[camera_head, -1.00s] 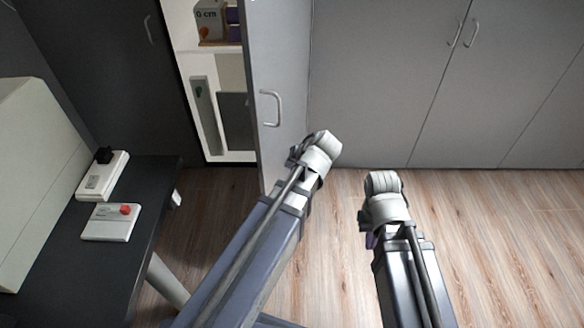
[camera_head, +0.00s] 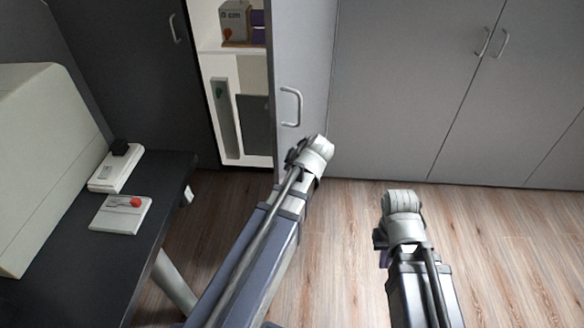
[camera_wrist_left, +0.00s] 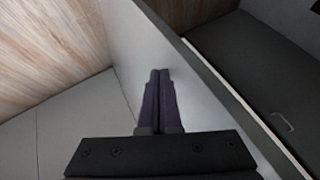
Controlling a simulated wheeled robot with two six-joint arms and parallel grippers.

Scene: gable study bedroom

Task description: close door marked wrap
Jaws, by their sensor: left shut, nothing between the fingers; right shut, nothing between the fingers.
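A grey cupboard door (camera_head: 305,60) with a bar handle (camera_head: 291,106) stands open, showing shelves behind it. No marking on it is readable. My left arm reaches up to its lower part; its wrist hides the left gripper's fingertips in the head view. In the left wrist view, my left gripper (camera_wrist_left: 161,78) is shut and empty, its purple fingers against the backdrop of the pale door face (camera_wrist_left: 150,45). Whether they touch it, I cannot tell. My right gripper (camera_head: 383,258) is shut and mostly hidden by its wrist, over the floor to the right.
The open cupboard (camera_head: 215,80) holds boxes (camera_head: 235,22) on a shelf. Closed grey doors (camera_head: 400,90) line the wall to the right. A dark desk (camera_head: 75,270) with two small devices (camera_head: 120,213) stands at the left. Wooden floor (camera_head: 500,250) is clear at the right.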

